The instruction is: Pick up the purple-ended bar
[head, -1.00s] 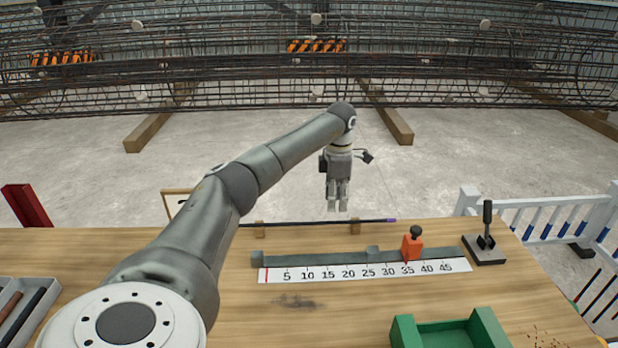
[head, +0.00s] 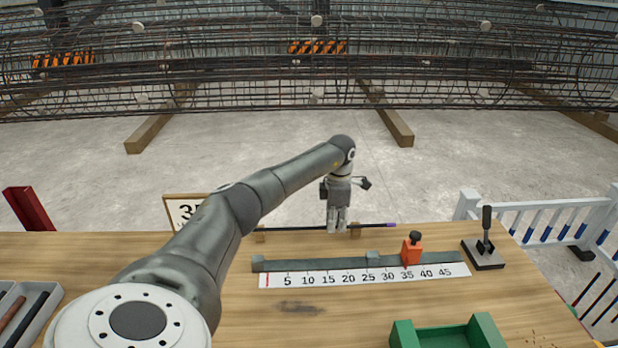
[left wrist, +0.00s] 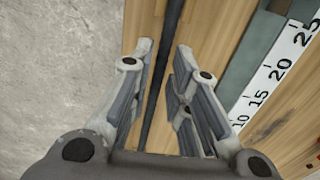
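The dark purple-ended bar (head: 290,228) lies on two small wooden blocks near the table's back edge, its purple tip (head: 391,225) at the right end. My left gripper (head: 337,229) points down at the bar, between the blocks and nearer the right one. In the left wrist view the fingers (left wrist: 160,90) are open, with the bar (left wrist: 166,70) running between them and not touching either one. My right gripper is not in view.
A ruler strip (head: 365,275) with a grey rail and an orange stop (head: 411,249) lies in front of the bar. A black lever (head: 485,245) stands to the right. A green tray (head: 403,333) sits at the front. A numbered sign (head: 183,210) stands behind the table's edge.

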